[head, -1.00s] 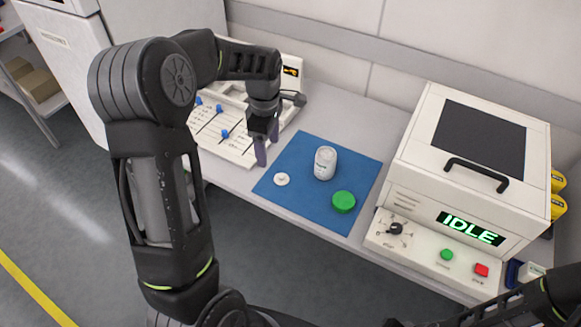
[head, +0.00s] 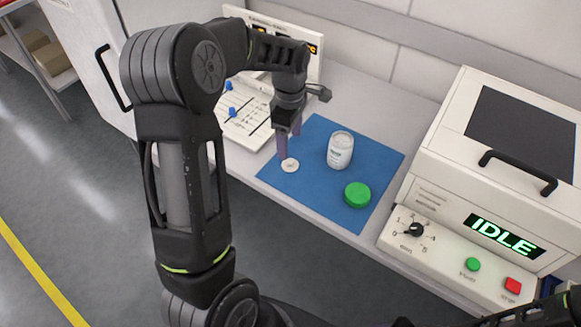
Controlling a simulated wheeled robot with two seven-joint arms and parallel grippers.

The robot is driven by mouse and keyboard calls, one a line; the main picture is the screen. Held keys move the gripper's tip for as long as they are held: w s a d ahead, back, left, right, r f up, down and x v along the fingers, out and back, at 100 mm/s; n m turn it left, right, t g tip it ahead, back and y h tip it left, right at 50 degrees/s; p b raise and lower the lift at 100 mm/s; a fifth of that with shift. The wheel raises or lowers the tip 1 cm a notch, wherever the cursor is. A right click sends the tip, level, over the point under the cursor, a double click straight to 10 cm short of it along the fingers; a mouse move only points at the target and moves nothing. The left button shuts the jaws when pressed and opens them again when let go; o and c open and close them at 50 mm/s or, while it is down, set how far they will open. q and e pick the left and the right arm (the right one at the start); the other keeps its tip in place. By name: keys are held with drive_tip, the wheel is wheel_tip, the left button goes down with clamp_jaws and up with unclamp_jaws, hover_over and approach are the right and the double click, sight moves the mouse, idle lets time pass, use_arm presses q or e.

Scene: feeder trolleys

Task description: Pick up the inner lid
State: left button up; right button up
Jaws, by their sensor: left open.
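The inner lid (head: 290,165) is a small white disc with a raised middle, lying flat on the blue mat (head: 318,203). My left gripper (head: 289,145) points down just behind the lid, with its fingertips close to the lid's far edge. Its jaws are open and hold nothing. Whether a fingertip touches the lid I cannot tell. A white jar (head: 340,150) stands upright on the mat to the right of the lid. A green cap (head: 357,195) lies on the mat in front of the jar. My right gripper is out of view.
A white machine (head: 500,150) reading IDLE, with a dial and buttons, stands right of the mat. A white panel with blue sliders (head: 245,112) stands to the left, behind my left arm. The table's front edge runs close to the mat.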

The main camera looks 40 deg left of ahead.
sight(290, 162)
use_arm(q)
drive_tip(key=shift+f, duration=1.25)
drive_tip(key=shift+f+p, duration=0.75)
drive_tip(key=shift+f, duration=1.9)
drive_tip(key=c, duration=1.4)
